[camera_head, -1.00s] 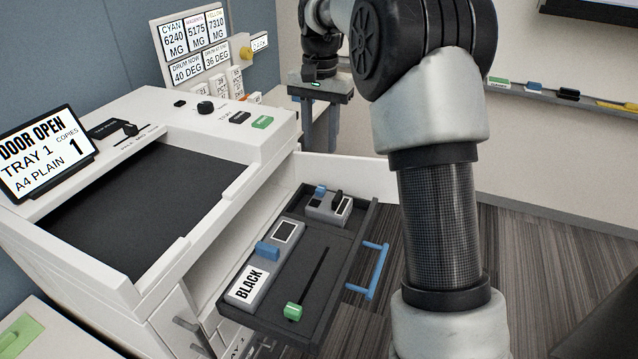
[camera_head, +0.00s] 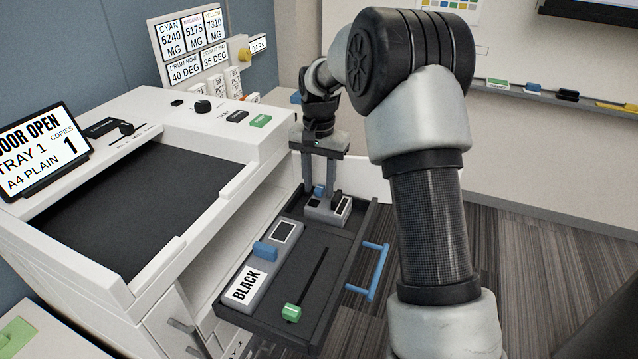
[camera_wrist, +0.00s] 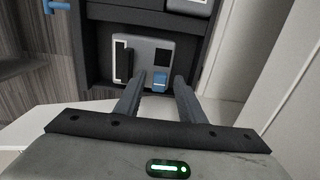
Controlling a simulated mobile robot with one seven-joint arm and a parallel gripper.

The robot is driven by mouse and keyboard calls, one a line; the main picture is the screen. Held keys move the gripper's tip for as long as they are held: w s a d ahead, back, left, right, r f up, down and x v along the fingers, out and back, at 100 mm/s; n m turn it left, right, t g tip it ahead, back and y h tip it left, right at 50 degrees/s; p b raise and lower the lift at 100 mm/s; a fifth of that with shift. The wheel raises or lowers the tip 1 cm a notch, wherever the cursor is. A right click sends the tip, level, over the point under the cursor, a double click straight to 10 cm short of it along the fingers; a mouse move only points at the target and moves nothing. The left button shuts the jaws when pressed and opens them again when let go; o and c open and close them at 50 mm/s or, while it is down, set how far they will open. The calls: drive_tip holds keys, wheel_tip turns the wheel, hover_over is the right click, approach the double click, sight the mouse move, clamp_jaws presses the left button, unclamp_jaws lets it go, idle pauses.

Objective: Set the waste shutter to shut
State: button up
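A small grey unit (camera_head: 321,212) sits at the far end of the pulled-out dark drawer. It carries a blue tab (camera_head: 319,191), a dark window and a black upright part; no waste label is readable on it. In the wrist view, the blue tab (camera_wrist: 160,82) is at the right side of the unit (camera_wrist: 142,50). My gripper (camera_head: 320,186) points down just above this unit. In the wrist view its two fingers (camera_wrist: 161,78) are apart, with the blue tab seen between their tips. I cannot tell whether they touch it.
The drawer (camera_head: 285,322) also holds a grey cartridge marked BLACK (camera_head: 242,287) with a blue tab (camera_head: 264,251), and a green knob (camera_head: 291,312) at the near end of a slot. A blue drawer handle (camera_head: 375,272) sticks out right. White printer walls (camera_head: 262,165) stand close on the left.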

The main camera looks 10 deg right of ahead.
sight(313, 205)
drive_tip(key=shift+c, duration=0.4)
clamp_jaws()
drive_tip(key=s+a, duration=0.2)
drive_tip(key=s, duration=0.1)
drive_tip(key=shift+s+a+b, duration=0.1)
drive_tip(key=shift+s+b, duration=0.1)
drive_tip(key=shift+b, duration=0.2)
drive_tip(key=shift+o, duration=0.4)
unclamp_jaws()
drive_tip(key=shift+r, duration=0.1)
wheel_tip(313, 205, up, 17)
drive_tip(key=p, duration=0.2)
drive_tip(key=shift+r+p, duration=0.15)
drive_tip(key=shift+p, duration=0.15)
